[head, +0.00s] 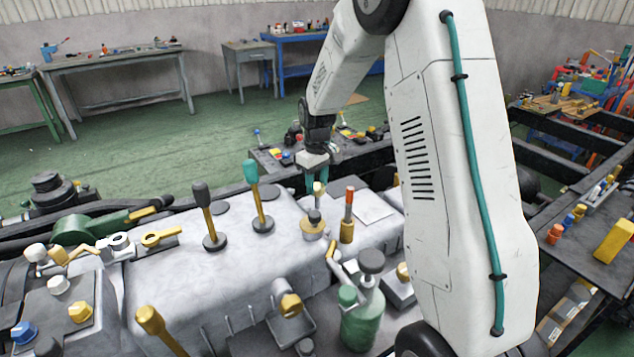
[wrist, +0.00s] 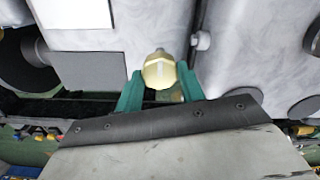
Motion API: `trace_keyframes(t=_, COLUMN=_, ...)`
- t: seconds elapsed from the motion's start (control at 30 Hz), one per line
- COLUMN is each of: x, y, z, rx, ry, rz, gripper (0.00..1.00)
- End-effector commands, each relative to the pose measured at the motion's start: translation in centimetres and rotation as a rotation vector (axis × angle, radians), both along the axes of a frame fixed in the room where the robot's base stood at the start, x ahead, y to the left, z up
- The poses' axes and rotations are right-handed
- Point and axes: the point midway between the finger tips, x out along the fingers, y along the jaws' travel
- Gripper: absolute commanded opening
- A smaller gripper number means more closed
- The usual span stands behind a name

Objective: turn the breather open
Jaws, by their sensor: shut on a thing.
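The breather (wrist: 160,70) looks like a small pale-brass faceted cap with a light stripe across its top; it stands on the light grey housing. In the head view it shows as a small pale-yellow piece (head: 318,188) at the far side of the housing (head: 240,270). My gripper (head: 319,182) reaches down over it from behind. In the wrist view, the teal fingers of my gripper (wrist: 160,84) stand on both sides of the cap and are shut on it. The lower part of the cap is hidden.
Two levers, one dark-knobbed (head: 201,192) and one teal-knobbed (head: 251,172), rise to the left. A red-topped post (head: 348,210) and a brass fitting (head: 313,228) stand close by. A green bottle-like part (head: 363,322) is nearer. My arm covers the right middle.

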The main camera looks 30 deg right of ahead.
Motion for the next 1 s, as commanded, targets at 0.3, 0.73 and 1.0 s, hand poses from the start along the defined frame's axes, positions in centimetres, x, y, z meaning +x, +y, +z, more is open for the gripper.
trace_keyframes(t=0.3, x=0.0, y=-0.1, z=0.0, rx=-0.001, ry=0.0, rz=-0.001, gripper=0.6)
trace_keyframes(t=0.73, x=0.1, y=-0.1, z=4.9, rx=-0.001, ry=-0.003, rz=-0.001, gripper=0.6)
trace_keyframes(t=1.0, x=0.0, y=-0.2, z=7.7, rx=-0.001, ry=-0.001, rz=-0.002, gripper=0.6)
